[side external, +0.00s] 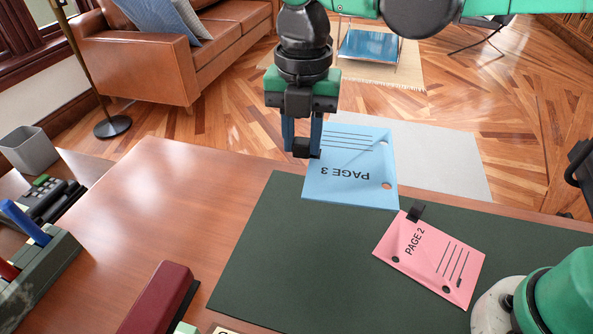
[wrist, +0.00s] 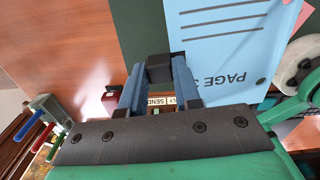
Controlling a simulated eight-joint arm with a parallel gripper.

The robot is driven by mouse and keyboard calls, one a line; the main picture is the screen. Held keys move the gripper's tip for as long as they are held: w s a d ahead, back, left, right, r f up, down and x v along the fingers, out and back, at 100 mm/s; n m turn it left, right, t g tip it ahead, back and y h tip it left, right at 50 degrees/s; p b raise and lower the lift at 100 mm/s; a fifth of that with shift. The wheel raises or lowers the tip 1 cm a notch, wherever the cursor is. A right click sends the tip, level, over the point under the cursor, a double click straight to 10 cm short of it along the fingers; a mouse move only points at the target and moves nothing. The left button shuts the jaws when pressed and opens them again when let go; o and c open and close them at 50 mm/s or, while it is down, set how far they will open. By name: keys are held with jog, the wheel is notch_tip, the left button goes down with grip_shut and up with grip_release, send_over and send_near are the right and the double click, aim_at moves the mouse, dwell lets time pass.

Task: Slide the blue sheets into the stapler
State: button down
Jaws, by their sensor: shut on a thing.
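My gripper (side external: 303,143) is shut on a black tab at the edge of the blue sheets (side external: 350,165), marked PAGE 3. The blue sheets hang to the right of my fingers, over the far part of the dark green mat. I cannot tell whether their lower edge touches the mat. In the wrist view, the blue sheets (wrist: 222,45) spread right from my fingertips (wrist: 160,70). A long dark red thing with a black base, seemingly the stapler (side external: 158,297), lies at the near left of the desk, partly cut off. Its mouth is not clear to see.
A pink sheet (side external: 432,255), marked PAGE 2, with a black tab lies on the mat (side external: 300,260). A pen holder (side external: 45,262) stands at the left. A green and white machine part (side external: 540,300) is at the near right.

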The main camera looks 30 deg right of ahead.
notch_tip(320, 180, up, 4)
jog(key=shift+f, duration=0.1)
jog(key=shift+r, duration=0.25)
jog(key=shift+a+m, duration=0.1)
jog(key=shift+m, duration=0.4)
jog(key=m, duration=0.3)
jog(key=shift+w+a+f+m, duration=0.25)
jog(key=shift+a+f+m, duration=0.1)
jog(key=shift+f+m, duration=0.05)
jog(key=a+f+m, duration=0.2)
jog(key=f+m, duration=0.2)
jog(key=m, duration=1.2)
jog(key=a+f+m, duration=0.3)
jog(key=f+m, duration=0.1)
jog(key=m, duration=1.2)
jog(key=shift+w+f, duration=0.2)
jog(key=shift+w, duration=0.25)
